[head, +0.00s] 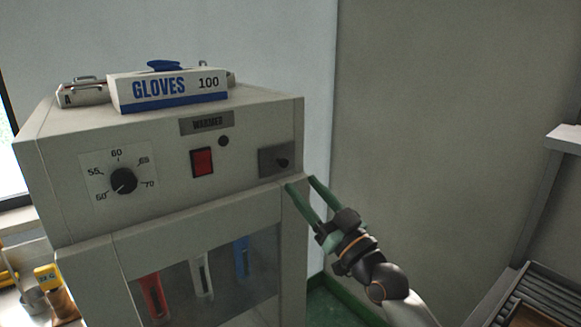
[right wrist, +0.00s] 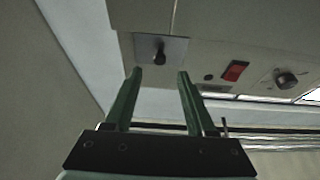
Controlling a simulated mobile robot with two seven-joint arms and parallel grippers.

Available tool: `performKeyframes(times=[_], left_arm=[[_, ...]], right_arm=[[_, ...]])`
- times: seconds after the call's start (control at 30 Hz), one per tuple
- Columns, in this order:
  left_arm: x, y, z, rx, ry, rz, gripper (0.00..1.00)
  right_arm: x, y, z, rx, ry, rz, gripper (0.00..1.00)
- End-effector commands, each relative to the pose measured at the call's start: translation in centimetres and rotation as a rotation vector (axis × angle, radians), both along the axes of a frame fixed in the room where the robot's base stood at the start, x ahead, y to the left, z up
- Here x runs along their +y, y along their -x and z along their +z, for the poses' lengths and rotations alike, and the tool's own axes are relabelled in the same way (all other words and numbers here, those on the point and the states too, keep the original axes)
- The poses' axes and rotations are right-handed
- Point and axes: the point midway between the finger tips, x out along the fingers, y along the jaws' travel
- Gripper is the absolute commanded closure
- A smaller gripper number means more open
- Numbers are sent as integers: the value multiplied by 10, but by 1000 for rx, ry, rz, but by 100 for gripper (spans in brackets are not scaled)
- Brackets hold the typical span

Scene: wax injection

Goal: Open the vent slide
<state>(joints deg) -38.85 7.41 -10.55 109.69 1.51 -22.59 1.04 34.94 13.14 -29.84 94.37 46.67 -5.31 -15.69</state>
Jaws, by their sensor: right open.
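The vent slide is a grey metal plate (head: 270,161) with a small black knob (head: 283,163) at the upper right of the warmer's front (head: 250,141). The plate (right wrist: 172,44) and knob (right wrist: 159,54) also show in the right wrist view, just beyond the fingertips. My right gripper (head: 300,181) is open and empty, with green fingers pointing at the knob from below and to the right. In the right wrist view the knob lies between the lines of the two fingers (right wrist: 160,74), apart from both. My left gripper is not in view.
The warmer carries a temperature dial (head: 123,181), a red switch (head: 202,162) and a clear-windowed door with coloured tubes behind it. A slatted rack (head: 545,296) stands at lower right.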

Motion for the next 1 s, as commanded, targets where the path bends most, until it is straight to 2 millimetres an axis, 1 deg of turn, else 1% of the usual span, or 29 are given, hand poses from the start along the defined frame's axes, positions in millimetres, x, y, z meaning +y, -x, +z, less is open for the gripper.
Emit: performKeyframes(times=[0.03,0.1,0.2,0.33,0.5,0.77,0.87,1.0], left_arm=[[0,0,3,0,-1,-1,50],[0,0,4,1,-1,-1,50],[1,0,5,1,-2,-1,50],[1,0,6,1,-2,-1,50],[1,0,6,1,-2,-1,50],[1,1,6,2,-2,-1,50],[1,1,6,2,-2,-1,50],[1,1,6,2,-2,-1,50]], right_arm=[[6,-8,7,-2,0,1,44],[13,-17,11,-1,0,1,44],[21,-28,16,-1,1,0,44],[28,-38,20,-1,1,1,44],[32,-44,23,-1,0,0,44],[33,-44,23,0,0,0,44],[33,-44,22,0,0,0,53],[32,-44,22,0,0,0,69]])
